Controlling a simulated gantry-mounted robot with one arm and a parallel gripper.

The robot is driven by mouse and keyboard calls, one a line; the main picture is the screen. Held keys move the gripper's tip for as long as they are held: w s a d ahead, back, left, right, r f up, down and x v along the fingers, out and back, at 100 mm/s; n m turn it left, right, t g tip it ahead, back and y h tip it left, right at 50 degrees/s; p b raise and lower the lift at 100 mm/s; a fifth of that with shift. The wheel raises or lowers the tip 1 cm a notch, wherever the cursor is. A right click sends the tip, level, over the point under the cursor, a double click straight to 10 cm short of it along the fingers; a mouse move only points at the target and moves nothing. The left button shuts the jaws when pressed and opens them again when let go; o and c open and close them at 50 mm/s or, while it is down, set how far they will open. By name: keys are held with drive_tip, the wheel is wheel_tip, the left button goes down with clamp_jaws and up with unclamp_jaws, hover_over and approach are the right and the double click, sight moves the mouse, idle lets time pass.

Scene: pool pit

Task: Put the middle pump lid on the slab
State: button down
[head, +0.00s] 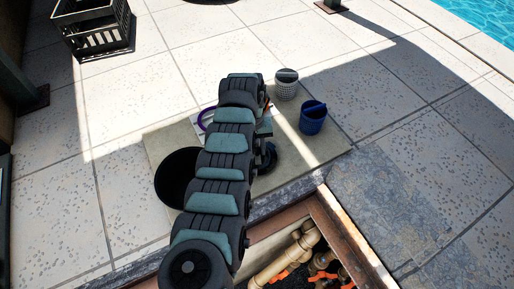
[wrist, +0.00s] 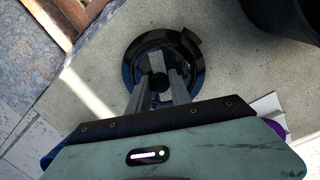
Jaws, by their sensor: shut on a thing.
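A round, dark, glossy lid (wrist: 190,72) with a raised centre knob shows in the wrist view. My gripper (wrist: 159,88) has its two grey fingers closed at this knob. The lid is over the pale slab (wrist: 240,75); I cannot tell whether it touches it. In the head view my arm hides most of the gripper, and part of a dark round thing (head: 266,158), likely the same lid, shows right of the arm. The slab (head: 311,160) also shows there, beside the pit. I cannot tell from these views which pump the lid belongs to.
The open pit with pipes (head: 285,258) is in front. A dark crate (head: 92,28) stands far left.

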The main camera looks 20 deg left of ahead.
drive_tip(key=shift+f, duration=0.15)
drive_tip(key=c, duration=1.1)
unclamp_jaws()
